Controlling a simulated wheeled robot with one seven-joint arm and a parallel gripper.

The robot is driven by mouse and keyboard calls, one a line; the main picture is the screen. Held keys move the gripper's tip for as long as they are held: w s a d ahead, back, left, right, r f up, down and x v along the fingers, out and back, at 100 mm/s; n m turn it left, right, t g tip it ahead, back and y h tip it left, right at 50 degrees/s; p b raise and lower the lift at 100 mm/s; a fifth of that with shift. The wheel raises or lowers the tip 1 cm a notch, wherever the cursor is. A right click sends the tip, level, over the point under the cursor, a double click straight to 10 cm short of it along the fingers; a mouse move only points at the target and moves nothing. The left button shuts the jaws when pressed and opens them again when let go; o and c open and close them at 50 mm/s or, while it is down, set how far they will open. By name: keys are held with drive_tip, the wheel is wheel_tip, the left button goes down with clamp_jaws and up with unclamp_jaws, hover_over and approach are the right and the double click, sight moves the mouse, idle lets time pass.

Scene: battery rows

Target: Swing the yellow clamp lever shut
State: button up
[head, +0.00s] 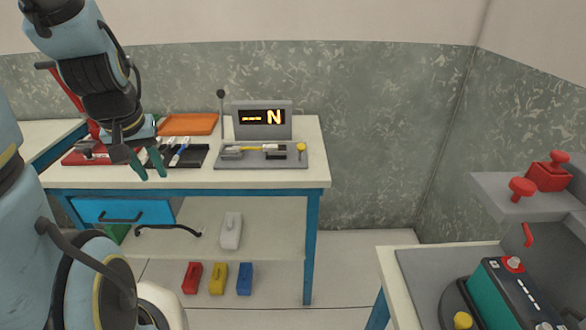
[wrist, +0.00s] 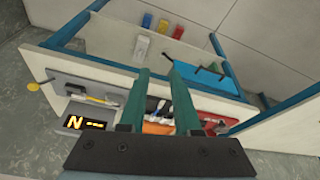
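A yellow-knobbed lever (head: 300,148) stands upright at the right end of a grey fixture plate (head: 236,162) on the far bench. Its yellow knob also shows at the left in the wrist view (wrist: 33,87). A yellow bar (head: 262,147) lies between two grey blocks on the same plate. Another yellow knob (head: 462,320) is beside the battery at the lower right; which yellow part is the clamp lever is not certain. My gripper (head: 150,163) has green fingers, apart and empty, over the bench left of the plate. It also shows in the wrist view (wrist: 159,85).
A display reading N (head: 262,117) stands behind the plate, with a thin dark-knobbed post (head: 221,112) beside it. An orange tray (head: 188,124), a black tray (head: 198,158) and red tray (head: 72,157) are near my gripper. A teal-sided battery (head: 505,290) sits on the right bench.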

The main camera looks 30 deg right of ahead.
drive_tip(key=w+d+f+t+b, duration=0.1)
drive_tip(key=w+d+f+b, duration=0.1)
drive_tip(key=d+f+b, duration=0.1)
drive_tip(key=w+d+f+m+t+h+b, duration=0.1)
drive_tip(key=w+d+f+t+b, duration=0.1)
drive_tip(key=b, duration=0.3)
drive_tip(key=w+d+f+m+t+h+b, duration=0.1)
drive_tip(key=w+d+f+b, duration=0.1)
drive_tip(key=d+f+b, duration=0.2)
drive_tip(key=shift+d+f, duration=0.2)
drive_tip(key=shift+d, duration=0.05)
clamp_jaws()
drive_tip(key=w+d+f+m+t+h+b, duration=0.25)
drive_tip(key=d+f+t+b, duration=0.2)
drive_tip(key=d+b, duration=0.6)
drive_tip(key=s+d+f+m+t+h+b, duration=0.2)
drive_tip(key=s+d+f+t+h+b, duration=0.3)
drive_tip(key=b, duration=1.9)
drive_tip(key=s+d+t+h, duration=0.1)
drive_tip(key=s+d+h, duration=0.2)
drive_tip(key=s+d, duration=0.1)
drive_tip(key=shift+s+f, duration=0.4)
drive_tip(key=shift+s, duration=0.15)
